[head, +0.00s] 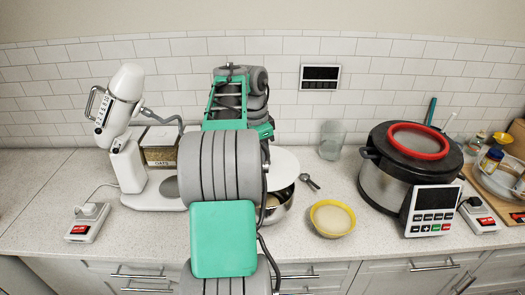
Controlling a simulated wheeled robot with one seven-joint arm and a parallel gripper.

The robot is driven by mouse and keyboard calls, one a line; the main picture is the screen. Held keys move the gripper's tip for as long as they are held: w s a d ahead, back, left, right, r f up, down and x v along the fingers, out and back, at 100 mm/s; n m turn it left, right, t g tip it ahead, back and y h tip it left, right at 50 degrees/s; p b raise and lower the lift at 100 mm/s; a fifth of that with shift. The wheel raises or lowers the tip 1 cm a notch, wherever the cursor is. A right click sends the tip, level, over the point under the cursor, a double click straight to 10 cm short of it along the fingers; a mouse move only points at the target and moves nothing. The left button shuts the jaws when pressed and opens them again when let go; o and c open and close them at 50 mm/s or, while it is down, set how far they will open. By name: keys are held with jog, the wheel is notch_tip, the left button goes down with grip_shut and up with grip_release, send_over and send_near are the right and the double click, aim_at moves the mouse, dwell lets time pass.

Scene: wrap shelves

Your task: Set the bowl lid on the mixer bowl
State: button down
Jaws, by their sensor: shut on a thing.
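The bowl lid (286,162) is a white disc just right of my arm, above and behind the mixer bowl (281,209). The steel mixer bowl stands on the counter, its left side hidden by my arm and some pale content showing inside. The lid covers part of the bowl's far side in the picture; I cannot tell whether they touch. My gripper (266,152) is mostly hidden behind my arm, at the lid's left edge, and is shut on the lid. Its fingertips do not show. The white stand mixer (125,125) is at the left, its head tilted up.
A yellow bowl (332,218) and measuring spoons (310,181) are close right of the mixer bowl. A glass (332,139) stands behind. A large cooker (391,185) with a red-ringed lid fills the right. An oats box (159,148) is behind the mixer.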

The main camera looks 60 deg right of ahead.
aim_at(263, 169)
notch_tip(263, 169, down, 6)
jog(key=b, duration=0.5)
jog(key=shift+w, duration=0.1)
jog(key=shift+a+r, duration=0.1)
jog(key=shift+a, duration=0.1)
dwell(0.3)
dwell(0.6)
jog(key=shift+f+b, duration=0.4)
jog(key=shift+f, duration=0.1)
jog(key=shift+f+b, duration=0.25)
jog(key=shift+b, duration=0.1)
dwell(0.4)
